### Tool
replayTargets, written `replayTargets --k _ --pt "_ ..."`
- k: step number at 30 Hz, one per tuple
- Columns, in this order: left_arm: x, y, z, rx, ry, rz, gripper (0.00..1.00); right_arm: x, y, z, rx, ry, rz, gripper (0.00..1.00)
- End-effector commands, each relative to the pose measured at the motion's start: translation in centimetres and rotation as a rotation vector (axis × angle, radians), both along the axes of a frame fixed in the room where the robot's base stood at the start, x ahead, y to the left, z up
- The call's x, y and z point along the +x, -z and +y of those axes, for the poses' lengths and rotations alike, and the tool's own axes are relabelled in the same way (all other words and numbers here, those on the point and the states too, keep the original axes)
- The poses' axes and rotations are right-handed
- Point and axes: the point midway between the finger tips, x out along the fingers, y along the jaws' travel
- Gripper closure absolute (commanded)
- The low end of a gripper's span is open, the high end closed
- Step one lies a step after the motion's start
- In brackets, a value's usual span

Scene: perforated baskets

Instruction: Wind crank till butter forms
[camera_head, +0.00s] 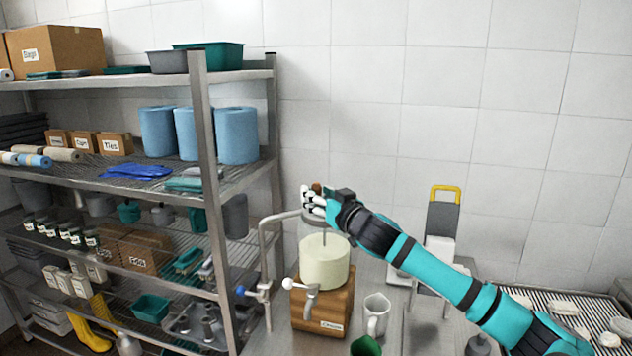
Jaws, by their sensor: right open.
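A churn stands on the counter: a clear jar with a pale cream mass (324,263) filling its lower part, on a wooden base (324,304) with a small label. A thin rod runs down from the jar's top into the cream. My right gripper (308,197) is at the top of the churn, its white fingers open and pointing left. A small brown knob (317,187) shows beside the fingers, apparently the crank handle. The fingers hide most of the crank, and I cannot tell whether they touch it. My left gripper is out of view.
A metal tap (262,290) with a tall curved pipe stands left of the churn. A clear mug (376,314) and a green cup (366,346) are in front right. Loaded shelves (205,170) fill the left side.

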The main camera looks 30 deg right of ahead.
Motion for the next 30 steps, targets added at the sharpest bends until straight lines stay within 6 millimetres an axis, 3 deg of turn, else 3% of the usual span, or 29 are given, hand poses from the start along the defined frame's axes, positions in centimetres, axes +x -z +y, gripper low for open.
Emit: replayTargets --k 6,15,25,30 --pt "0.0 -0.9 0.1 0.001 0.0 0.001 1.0 1.7 -0.1 -0.1 -0.001 0.0 0.0 0.54" --pt "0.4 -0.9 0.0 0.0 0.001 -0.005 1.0 1.9 0.1 -0.1 -0.001 0.0 0.0 0.56" --pt "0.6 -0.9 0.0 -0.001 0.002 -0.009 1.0 1.8 0.1 -0.1 -0.001 0.0 0.0 0.99" --pt "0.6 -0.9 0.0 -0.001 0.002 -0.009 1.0 1.8 0.1 -0.1 -0.001 0.0 0.0 1.0"
